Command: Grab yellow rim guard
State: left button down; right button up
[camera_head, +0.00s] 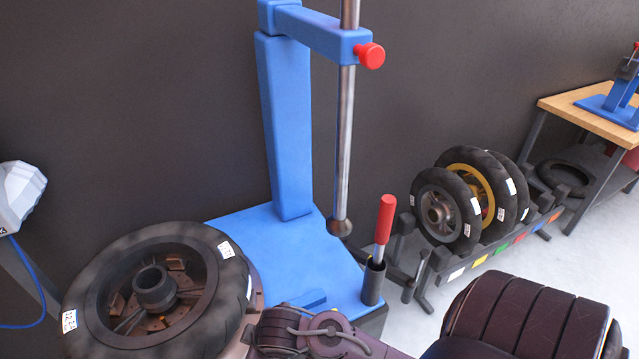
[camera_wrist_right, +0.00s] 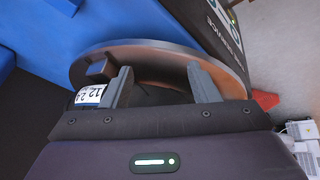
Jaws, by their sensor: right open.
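I cannot make out a yellow rim guard in either view. My right gripper (camera_wrist_right: 159,70) shows in the right wrist view with its two grey fingers apart and nothing visible between them but a dark round surface (camera_wrist_right: 165,52). In the head view my right arm covers the bottom right, and its fingers cannot be made out there. A tyre on a wheel (camera_head: 95,330) lies flat at the lower left, on the blue tyre changer (camera_head: 290,130). My left gripper is not in view.
A red-handled lever (camera_head: 384,220) stands upright in a black holder (camera_head: 372,283) at the blue base. A steel post (camera_head: 344,150) rises beside it. Several wheels, one with a yellow rim (camera_head: 472,185), stand in a rack at right. A wooden bench (camera_head: 580,110) is behind.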

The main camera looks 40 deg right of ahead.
jog(key=d+f+n+g, duration=0.1)
jog(key=d+n, duration=0.1)
jog(key=d, duration=0.2)
jog(key=d+f+n+g, duration=0.1)
jog(key=d+n, duration=0.2)
jog(key=d, duration=0.1)
jog(key=w+d+f+n+g, duration=0.1)
jog(key=d+n, duration=0.1)
jog(key=d, duration=0.3)
jog(key=shift+w+d+f, duration=0.1)
jog(key=shift+f, duration=0.3)
jog(key=d, duration=0.1)
jog(key=s+d+g, duration=0.1)
jog(key=d, duration=0.1)
jog(key=d+g, duration=0.1)
jog(key=shift+s+d+r+h, duration=0.25)
jog(key=shift+s+d+h, duration=0.1)
jog(key=shift+d+h, duration=0.05)
jog(key=shift+s+d+f, duration=0.2)
jog(key=f+b, duration=0.1)
jog(key=f, duration=0.6)
jog(key=shift+w+a+f+b, duration=0.1)
jog(key=shift+w+a+b, duration=0.1)
jog(key=shift+b, duration=0.15)
jog(key=c, duration=1)
